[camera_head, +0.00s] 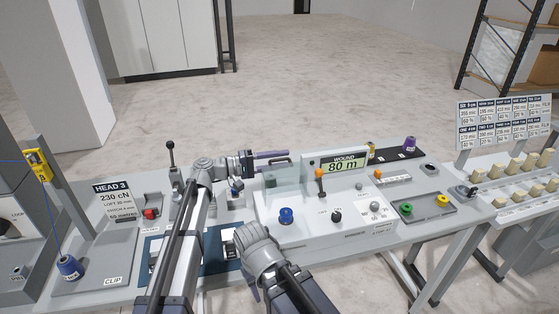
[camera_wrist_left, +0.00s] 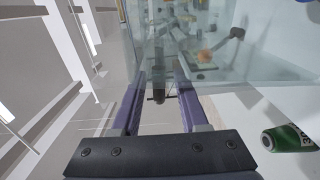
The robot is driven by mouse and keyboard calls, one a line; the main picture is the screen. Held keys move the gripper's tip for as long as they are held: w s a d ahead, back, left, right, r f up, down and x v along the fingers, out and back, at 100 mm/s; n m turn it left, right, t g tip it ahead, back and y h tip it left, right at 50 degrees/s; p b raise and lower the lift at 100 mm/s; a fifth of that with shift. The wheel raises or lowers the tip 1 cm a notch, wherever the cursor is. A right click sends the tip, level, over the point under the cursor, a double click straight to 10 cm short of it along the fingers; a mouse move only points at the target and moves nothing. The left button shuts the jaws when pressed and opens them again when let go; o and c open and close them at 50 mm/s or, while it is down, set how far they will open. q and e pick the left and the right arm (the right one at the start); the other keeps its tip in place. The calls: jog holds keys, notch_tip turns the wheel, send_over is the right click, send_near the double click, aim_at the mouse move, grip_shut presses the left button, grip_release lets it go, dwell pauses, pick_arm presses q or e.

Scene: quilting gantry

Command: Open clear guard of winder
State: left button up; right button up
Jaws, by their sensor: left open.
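The winder (camera_head: 300,215) is a pale box in the middle of the bench, with a display reading "WOUND 80 m". Its clear guard (camera_head: 286,181) is a see-through upright pane at the winder's left and back. In the left wrist view the guard (camera_wrist_left: 215,65) fills the upper middle. My left gripper (camera_head: 274,157) is at the guard's top edge, its purple fingers pointing right. In the left wrist view the gripper (camera_wrist_left: 160,100) is open, and a dark bar, likely the guard's handle, shows between the fingers; contact is unclear. My right arm's wrist is low in front of the winder; its fingers are hidden.
A purple spool (camera_head: 410,144) is at back right. A HEAD 3 sign (camera_head: 113,201) and a blue spool (camera_head: 69,267) are at left. The floor behind the bench is clear.

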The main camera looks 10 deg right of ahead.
pick_arm(q)
jog(key=a, duration=0.7)
jog(key=shift+s+a, duration=0.15)
jog(key=shift+a, duration=0.25)
